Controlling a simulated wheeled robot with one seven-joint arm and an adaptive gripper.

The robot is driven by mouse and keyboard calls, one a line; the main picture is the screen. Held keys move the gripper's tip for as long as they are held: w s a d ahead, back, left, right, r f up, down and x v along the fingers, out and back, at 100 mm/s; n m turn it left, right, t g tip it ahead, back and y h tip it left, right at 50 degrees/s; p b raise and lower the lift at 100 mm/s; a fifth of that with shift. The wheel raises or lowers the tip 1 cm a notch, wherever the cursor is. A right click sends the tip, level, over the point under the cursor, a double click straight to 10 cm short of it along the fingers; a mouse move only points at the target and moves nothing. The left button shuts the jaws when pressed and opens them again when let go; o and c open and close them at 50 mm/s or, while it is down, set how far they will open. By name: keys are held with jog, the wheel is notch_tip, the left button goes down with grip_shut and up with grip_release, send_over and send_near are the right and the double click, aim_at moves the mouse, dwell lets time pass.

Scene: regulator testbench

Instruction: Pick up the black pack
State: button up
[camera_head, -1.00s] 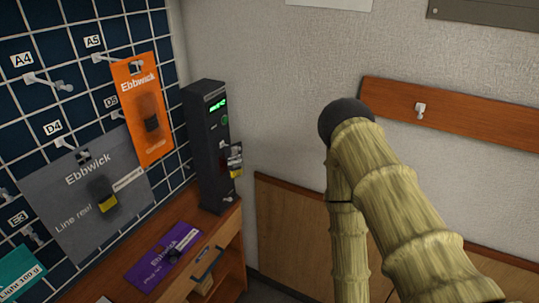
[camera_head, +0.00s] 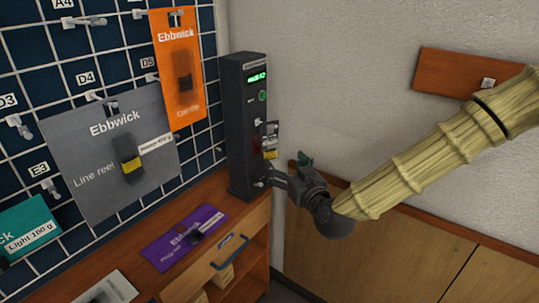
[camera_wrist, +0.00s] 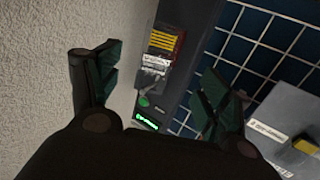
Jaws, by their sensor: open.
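A small dark pack (camera_head: 270,140) with a yellow patch and pale print is at the right side of the upright dark device; I cannot tell whether it hangs or is held there. In the wrist view a dark pack with yellow-and-red stripes and a white label (camera_wrist: 158,55) shows beyond the fingers, against the device. My gripper (camera_head: 285,172) is open and empty, just below and right of the pack. In the wrist view its two green-lined fingers (camera_wrist: 160,88) stand wide apart with the device between and beyond them.
The dark device (camera_head: 243,130) with a green display stands on a wooden cabinet (camera_head: 225,215). A purple card (camera_head: 184,236) lies on the cabinet. Orange (camera_head: 178,60) and grey (camera_head: 95,160) cards hang on a wire grid at left. The pale wall is close on the right.

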aim_at(271, 142)
jog(key=w, duration=0.1)
jog(key=w+a+r, duration=0.1)
jog(key=w, duration=0.2)
jog(key=shift+w+a+r, duration=0.25)
jog(key=shift+a+r, duration=0.05)
jog(key=shift+a, duration=0.1)
jog(key=shift+f+p+x, duration=0.2)
jog(key=shift+p+x, duration=0.4)
jog(key=shift+x, duration=2.65)
jog(key=shift+d, duration=0.1)
jog(key=c, duration=1.2)
jog(key=shift+r, duration=0.15)
jog(key=shift+c, duration=0.2)
jog(key=shift+r, duration=0.55)
jog(key=s+d+b, duration=0.1)
jog(key=s+d, duration=1.1)
jog(key=d, duration=0.1)
jog(key=shift+s+b, duration=0.15)
jog(key=shift+b, duration=0.25)
